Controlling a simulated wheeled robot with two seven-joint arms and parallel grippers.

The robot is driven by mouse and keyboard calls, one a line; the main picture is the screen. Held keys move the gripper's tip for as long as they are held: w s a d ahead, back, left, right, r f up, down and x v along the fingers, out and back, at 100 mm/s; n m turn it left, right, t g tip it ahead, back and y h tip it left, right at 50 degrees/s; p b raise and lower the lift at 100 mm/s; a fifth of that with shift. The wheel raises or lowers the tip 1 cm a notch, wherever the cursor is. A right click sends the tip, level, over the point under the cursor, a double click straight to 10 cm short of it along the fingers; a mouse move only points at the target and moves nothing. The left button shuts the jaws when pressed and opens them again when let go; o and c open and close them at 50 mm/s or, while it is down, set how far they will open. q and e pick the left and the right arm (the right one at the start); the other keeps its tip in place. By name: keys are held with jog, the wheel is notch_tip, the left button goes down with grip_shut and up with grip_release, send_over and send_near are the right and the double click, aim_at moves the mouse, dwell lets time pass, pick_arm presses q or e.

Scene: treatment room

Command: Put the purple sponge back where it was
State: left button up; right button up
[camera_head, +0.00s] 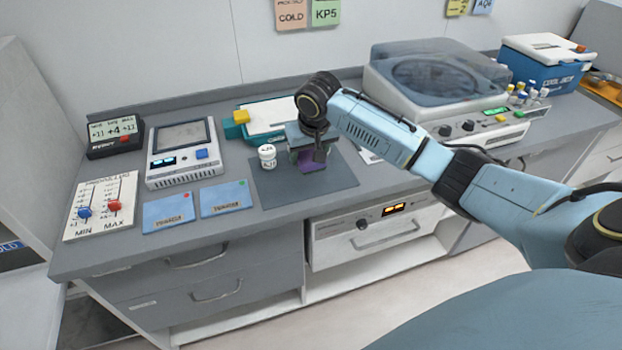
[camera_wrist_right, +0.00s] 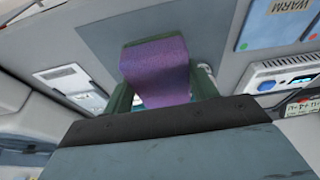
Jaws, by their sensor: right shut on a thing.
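The purple sponge (camera_head: 312,162) is at the dark grey mat (camera_head: 275,193) on the counter, mostly hidden by my right gripper (camera_head: 310,155). In the right wrist view the sponge (camera_wrist_right: 155,68) sits between the two green fingers, and the right gripper (camera_wrist_right: 163,92) is shut on it. The gripper points down over the mat. I cannot tell whether the sponge touches the mat or is slightly above it. My left gripper is in neither view.
A small white jar (camera_head: 267,157) stands close left of the gripper. Two blue cards (camera_head: 168,212) (camera_head: 225,198) lie left of the mat. A white-and-teal box (camera_head: 270,117) is behind; a centrifuge-like machine (camera_head: 440,85) stands right. The mat's front part is clear.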

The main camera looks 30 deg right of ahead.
aim_at(310, 183)
jog(key=shift+w+d+r, duration=0.15)
jog(key=shift+w+d, duration=0.15)
jog(key=shift+d, duration=0.1)
notch_tip(310, 183, down, 9)
jog(key=shift+f+b, duration=0.2)
jog(key=shift+b, duration=0.25)
jog(key=shift+f, duration=0.2)
jog(key=o, duration=0.9)
jog(key=shift+o, duration=0.2)
jog(key=p+v, duration=0.1)
jog(key=v, duration=1.1)
jog(key=shift+r+p, duration=0.2)
jog(key=shift+p, duration=0.15)
